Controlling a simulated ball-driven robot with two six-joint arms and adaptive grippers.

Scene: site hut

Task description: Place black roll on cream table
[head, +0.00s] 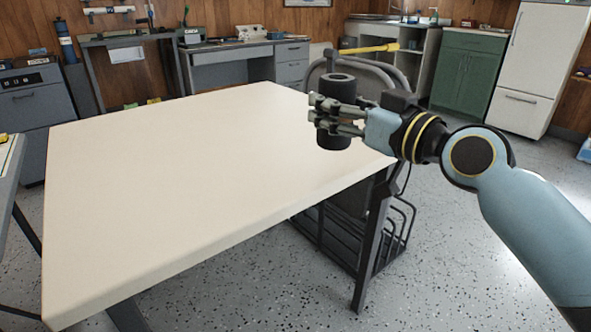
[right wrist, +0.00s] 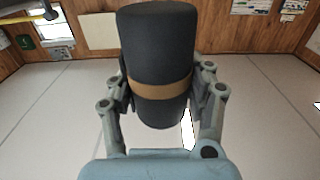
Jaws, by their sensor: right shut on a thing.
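The black roll (head: 338,88) is a dark cylinder, held upright in the head view. My right gripper (head: 335,114) is shut on it around its middle. In the head view the roll overlaps the far right part of the cream table (head: 190,160); the gap below it is hard to judge. In the right wrist view the black roll (right wrist: 158,40) shows a brown band around its middle, between the two fingers of my right gripper (right wrist: 160,95). The cream tabletop is bare. My left gripper is not in view.
A dark wire rack (head: 345,235) stands under the table's right side. A grey desk (head: 235,62), a green cabinet (head: 468,70) and a white fridge (head: 530,65) stand along the back. Another table edge (head: 8,165) shows at the far left. The speckled floor at the right is clear.

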